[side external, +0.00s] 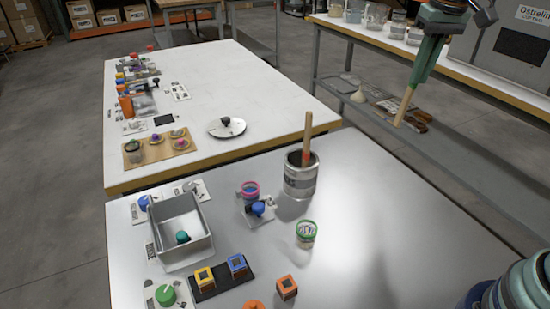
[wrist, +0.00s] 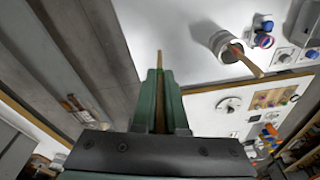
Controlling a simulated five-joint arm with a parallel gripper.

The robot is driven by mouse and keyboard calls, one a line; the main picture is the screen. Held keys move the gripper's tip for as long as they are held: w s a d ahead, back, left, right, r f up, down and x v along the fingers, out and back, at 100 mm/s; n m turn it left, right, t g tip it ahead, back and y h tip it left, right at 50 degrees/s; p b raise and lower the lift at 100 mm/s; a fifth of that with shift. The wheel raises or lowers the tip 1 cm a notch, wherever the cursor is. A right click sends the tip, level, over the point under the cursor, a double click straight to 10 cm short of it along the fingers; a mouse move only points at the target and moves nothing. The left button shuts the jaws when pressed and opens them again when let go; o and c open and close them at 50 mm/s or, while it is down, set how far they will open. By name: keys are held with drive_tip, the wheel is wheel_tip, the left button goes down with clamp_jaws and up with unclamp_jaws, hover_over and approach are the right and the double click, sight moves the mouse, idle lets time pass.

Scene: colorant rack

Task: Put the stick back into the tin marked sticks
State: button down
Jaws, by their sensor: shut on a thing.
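My gripper (side external: 412,86) is at the upper right of the side view, high and beyond the front table's right side. It is shut on a thin pale wooden stick (side external: 404,107) that points down and slightly left. In the wrist view the stick (wrist: 159,58) sticks out past the fingers (wrist: 160,75). A large grey tin (side external: 300,184) stands on the front table, left of and below my gripper, with a wider wooden paddle (side external: 307,132) with red on it leaning in it. A small green-rimmed tin (side external: 306,237) stands in front. I cannot read the tins' markings.
A pink-rimmed pot (side external: 249,189), a grey square tray (side external: 152,232) and colored cubes (side external: 238,264) are on the left of the front table. Its right half (side external: 400,230) is clear. A bench with cans (side external: 375,16) stands behind my gripper.

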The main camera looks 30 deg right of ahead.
drive_tip(key=w+a+f+n+g, duration=0.1)
drive_tip(key=w+a+n, duration=0.1)
drive_tip(key=w+a, duration=0.6)
drive_tip(key=w+a+f+n+g, duration=0.1)
drive_tip(key=w+a, duration=0.3)
drive_tip(key=a, duration=0.8)
wheel_tip(320, 180, down, 13)
drive_tip(key=shift+s+d, duration=0.2)
drive_tip(key=shift+d, duration=0.05)
idle(0.7)
drive_tip(key=shift+f, duration=0.15)
drive_tip(key=c, duration=0.9)
unclamp_jaws()
